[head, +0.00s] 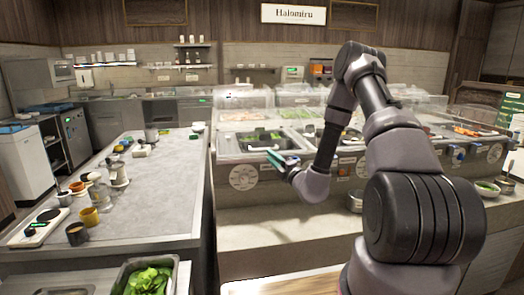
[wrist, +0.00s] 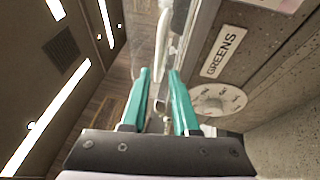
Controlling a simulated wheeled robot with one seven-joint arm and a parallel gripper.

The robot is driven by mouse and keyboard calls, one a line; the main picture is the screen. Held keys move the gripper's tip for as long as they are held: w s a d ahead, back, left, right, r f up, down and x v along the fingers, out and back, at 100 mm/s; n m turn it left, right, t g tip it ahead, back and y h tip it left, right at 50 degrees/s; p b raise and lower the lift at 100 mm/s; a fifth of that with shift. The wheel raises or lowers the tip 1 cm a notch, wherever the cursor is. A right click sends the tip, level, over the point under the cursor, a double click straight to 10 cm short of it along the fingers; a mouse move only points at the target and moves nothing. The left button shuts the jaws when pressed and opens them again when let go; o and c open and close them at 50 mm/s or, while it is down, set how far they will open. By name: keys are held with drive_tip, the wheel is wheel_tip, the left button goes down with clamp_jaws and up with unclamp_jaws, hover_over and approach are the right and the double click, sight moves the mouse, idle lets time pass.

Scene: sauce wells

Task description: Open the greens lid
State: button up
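In the wrist view, the GREENS label (wrist: 224,51) and a round dial (wrist: 218,100) are right of the fingers. My gripper (head: 276,158) is in front of the well's front edge, near its right side. In the wrist view, my gripper (wrist: 160,76) has teal fingers standing apart. A pale bar (wrist: 163,32) shows beyond the fingertips; whether it is the lid's handle I cannot tell.
More wells with clear covers (head: 297,96) stand behind and to the right. A grey island (head: 165,185) on the left holds cups and jars along its left edge. A pan of leafy greens (head: 147,276) is at the bottom. A bowl (head: 487,188) stands at right.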

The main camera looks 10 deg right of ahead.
sight(263, 149)
drive_tip(key=x, duration=0.6)
drive_tip(key=shift+w+a+r, duration=0.1)
drive_tip(key=shift+w+a, duration=0.1)
drive_tip(key=shift+w, duration=0.15)
clamp_jaws()
idle(1.1)
